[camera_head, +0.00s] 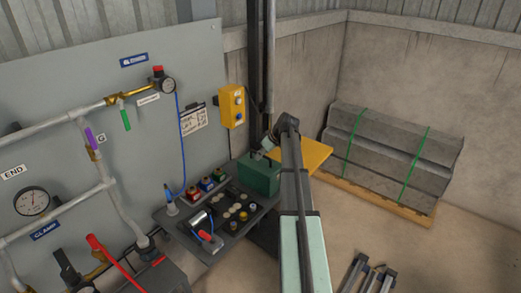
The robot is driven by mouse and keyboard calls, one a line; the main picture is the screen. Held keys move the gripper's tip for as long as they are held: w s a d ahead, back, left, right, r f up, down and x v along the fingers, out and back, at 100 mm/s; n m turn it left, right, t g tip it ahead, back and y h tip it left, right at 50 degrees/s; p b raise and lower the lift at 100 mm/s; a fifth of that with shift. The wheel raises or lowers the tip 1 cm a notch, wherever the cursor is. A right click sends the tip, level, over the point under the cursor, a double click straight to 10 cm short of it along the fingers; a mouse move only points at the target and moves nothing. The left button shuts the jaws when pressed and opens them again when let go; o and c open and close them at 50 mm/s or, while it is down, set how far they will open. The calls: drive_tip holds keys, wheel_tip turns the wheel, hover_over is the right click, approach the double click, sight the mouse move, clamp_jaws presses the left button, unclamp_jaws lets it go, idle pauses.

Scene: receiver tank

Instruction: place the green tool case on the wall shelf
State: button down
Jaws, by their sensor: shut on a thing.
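The green tool case (259,177) is a dark green box at the right end of a dark grey bench, left of my arm. My gripper (265,150) is at the top of the case and shut on it; the fingertips are small and partly hidden. I cannot tell whether the case rests on the bench or hangs just above it. A flat yellow board (309,153) lies right behind my arm, to the right of the case. It looks like a shelf, but its mounting is hidden and I cannot tell whether it is the wall shelf.
The dark bench (222,247) holds small coloured blocks (206,183), a tray of round parts and a red-handled tool (208,238). A yellow control box (232,105) and dark vertical posts stand behind. Grey ridged slabs (390,150) with green straps lie at right. Metal bars lie on the floor.

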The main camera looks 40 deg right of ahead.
drive_tip(key=shift+f, duration=0.15)
drive_tip(key=c, duration=1.2)
unclamp_jaws()
drive_tip(key=b+v, duration=0.3)
drive_tip(key=v, duration=0.9)
drive_tip(key=shift+a, duration=0.1)
